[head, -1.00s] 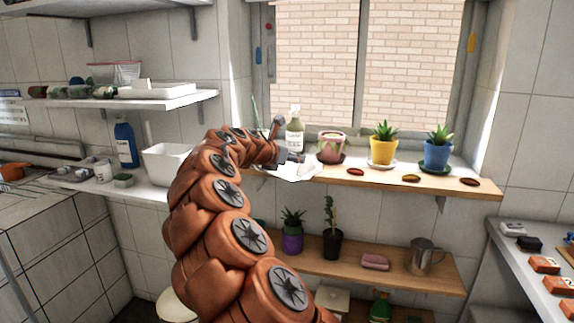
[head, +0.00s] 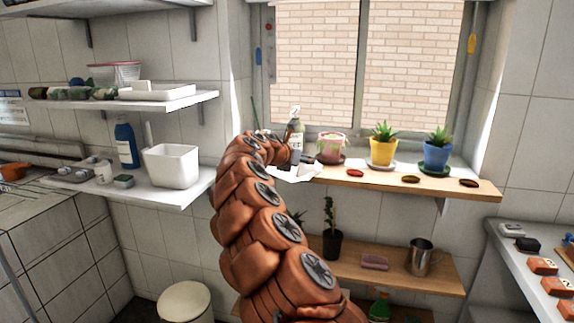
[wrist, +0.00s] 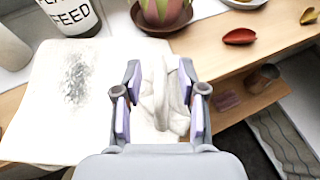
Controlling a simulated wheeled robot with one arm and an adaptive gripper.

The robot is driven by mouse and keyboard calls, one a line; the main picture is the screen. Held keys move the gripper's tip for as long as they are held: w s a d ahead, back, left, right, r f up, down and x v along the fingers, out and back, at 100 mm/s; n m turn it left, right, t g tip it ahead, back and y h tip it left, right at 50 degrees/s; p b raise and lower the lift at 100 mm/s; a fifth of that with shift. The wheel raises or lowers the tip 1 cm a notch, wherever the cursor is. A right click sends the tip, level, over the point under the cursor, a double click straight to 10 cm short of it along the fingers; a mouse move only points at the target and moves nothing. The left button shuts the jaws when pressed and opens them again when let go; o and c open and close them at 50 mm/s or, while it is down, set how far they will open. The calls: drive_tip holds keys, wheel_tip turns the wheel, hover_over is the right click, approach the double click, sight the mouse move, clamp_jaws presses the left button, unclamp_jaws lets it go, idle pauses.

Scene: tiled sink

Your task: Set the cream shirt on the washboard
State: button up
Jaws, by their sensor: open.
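The cream shirt (wrist: 168,108) is a small crumpled cloth in the wrist view, between and below the fingers of my gripper (wrist: 160,72). The fingers are open on either side of it; I cannot tell whether they touch it. A flat white square (wrist: 45,125) with a rough grey patch lies to the left, partly under the cloth's side. It may be the washboard, but I cannot tell for certain. In the head view a white shape (head: 300,173) shows on the wooden window shelf, and my arm largely hides the gripper and the shirt.
A plant feed bottle (wrist: 72,18) and a pink-green pot (wrist: 162,14) stand close behind the gripper. A lower shelf (head: 395,273) holds a metal mug (head: 420,258).

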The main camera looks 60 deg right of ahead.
drive_tip(key=shift+d, duration=0.1)
drive_tip(key=shift+c, duration=0.3)
clamp_jaws()
